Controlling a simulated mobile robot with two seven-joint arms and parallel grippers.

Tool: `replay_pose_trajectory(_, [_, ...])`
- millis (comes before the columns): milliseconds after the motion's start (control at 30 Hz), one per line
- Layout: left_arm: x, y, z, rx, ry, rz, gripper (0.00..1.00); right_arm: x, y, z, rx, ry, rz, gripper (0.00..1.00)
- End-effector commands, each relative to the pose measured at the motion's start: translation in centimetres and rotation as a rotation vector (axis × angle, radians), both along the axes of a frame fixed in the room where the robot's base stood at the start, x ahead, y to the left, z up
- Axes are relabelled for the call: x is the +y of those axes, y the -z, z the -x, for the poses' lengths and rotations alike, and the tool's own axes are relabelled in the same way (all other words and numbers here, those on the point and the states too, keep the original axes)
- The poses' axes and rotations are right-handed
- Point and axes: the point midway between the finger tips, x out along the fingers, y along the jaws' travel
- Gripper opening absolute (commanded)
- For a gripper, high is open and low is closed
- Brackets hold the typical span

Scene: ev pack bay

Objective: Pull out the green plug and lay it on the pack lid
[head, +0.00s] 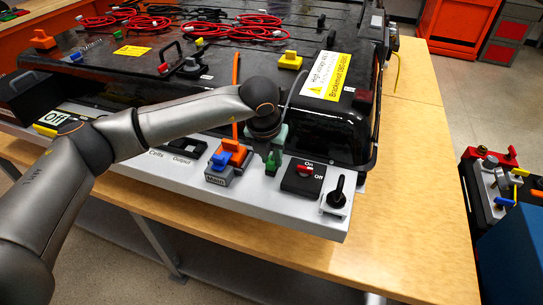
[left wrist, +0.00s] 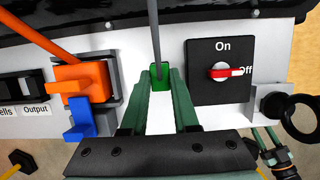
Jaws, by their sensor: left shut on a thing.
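The green plug (head: 273,164) is at the front ledge, between the orange and blue connectors and the On/Off switch. My left gripper (head: 272,148) reaches down over it and is shut on it. In the left wrist view, the green plug (left wrist: 160,76) sits between the two green fingertips of my left gripper (left wrist: 160,82), and a grey cable rises behind it. The fingers hide part of it, and I cannot tell how deep it sits. The black pack lid (head: 225,75) lies behind the ledge. My right gripper (left wrist: 268,142) seems to show small at lower right in the wrist view; its opening is unclear.
An orange connector (head: 236,152) and a blue one (head: 222,160) stand left of the plug. The On/Off switch (head: 303,177) and a black key (head: 338,192) are right of it. Red cables (head: 235,25), a yellow block (head: 291,60) and a warning label (head: 326,76) occupy parts of the lid.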

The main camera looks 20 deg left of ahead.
Motion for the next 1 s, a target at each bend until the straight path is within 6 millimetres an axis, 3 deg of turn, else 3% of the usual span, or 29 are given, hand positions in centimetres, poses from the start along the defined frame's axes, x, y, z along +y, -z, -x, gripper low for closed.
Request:
replay_pose_trajectory(267, [0.0,-0.5,-0.1,-0.002,-0.001,-0.001,0.00,0.0,-0.2,0.0,0.000,0.000,0.000,0.45])
replay_pose_trajectory(1000, [0.0,-4.2,0.0,-0.001,0.000,0.001,0.00,0.0,-2.0,0.0,0.000,0.000,0.000,0.45])
